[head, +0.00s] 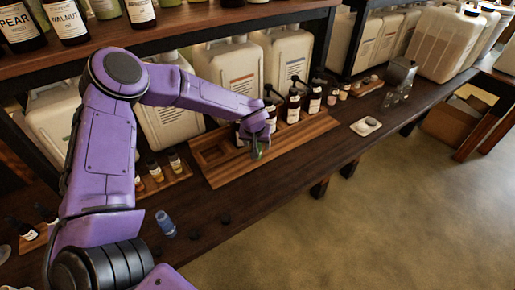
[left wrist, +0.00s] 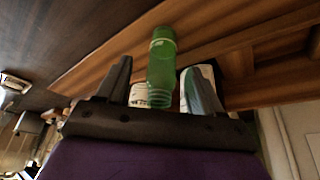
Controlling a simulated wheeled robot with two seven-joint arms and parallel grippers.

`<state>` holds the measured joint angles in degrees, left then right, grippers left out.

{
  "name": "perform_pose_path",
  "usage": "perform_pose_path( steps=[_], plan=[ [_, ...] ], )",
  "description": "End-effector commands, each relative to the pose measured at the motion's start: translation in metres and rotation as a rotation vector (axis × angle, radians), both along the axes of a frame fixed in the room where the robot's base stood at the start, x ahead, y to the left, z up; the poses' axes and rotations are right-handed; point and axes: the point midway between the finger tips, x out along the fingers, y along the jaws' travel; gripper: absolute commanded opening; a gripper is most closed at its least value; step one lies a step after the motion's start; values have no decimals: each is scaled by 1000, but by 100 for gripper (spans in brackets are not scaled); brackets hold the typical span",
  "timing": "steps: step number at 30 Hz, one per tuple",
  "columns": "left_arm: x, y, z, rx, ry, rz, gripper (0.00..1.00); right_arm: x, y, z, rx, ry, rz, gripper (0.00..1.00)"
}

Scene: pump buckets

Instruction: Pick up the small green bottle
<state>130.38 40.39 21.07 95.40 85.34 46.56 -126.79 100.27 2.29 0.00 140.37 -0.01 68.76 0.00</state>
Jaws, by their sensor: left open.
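The small green bottle (left wrist: 161,68) stands out clearly in the left wrist view, between the two fingers of my left gripper (left wrist: 160,85). The fingers are apart, one on each side of it, and gaps show beside the bottle. In the head view only a bit of the green bottle (head: 258,152) shows under my left gripper (head: 257,150), over the wooden tray (head: 220,180). Whether the bottle rests on the tray is hidden. My right gripper is not in view.
Dark pump bottles (head: 293,106) stand right behind the gripper. Large white jugs (head: 228,72) line the back under a shelf. Small amber bottles (head: 155,170) stand to the left, and a blue bottle (head: 165,223) is on the bench near my arm. The bench front is mostly clear.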

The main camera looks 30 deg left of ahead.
Motion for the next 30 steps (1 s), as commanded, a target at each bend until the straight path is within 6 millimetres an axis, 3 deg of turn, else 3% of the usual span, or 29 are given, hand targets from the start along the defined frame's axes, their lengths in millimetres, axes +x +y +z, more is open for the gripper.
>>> perform_pose_path(
  steps=[6,13,14,18,19,21,30],
  plan=[
    [12,8,-31,1,3,1,67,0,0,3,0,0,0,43],
    [13,8,-33,0,1,0,67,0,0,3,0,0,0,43],
    [13,8,-33,0,1,0,60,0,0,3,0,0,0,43],
    [13,8,-33,0,1,0,14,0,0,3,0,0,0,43],
    [13,8,-33,0,1,0,10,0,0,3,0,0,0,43],
    [13,8,-33,0,1,0,5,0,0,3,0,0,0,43],
    [13,8,-27,0,-1,2,5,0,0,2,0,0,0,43]
  ],
)
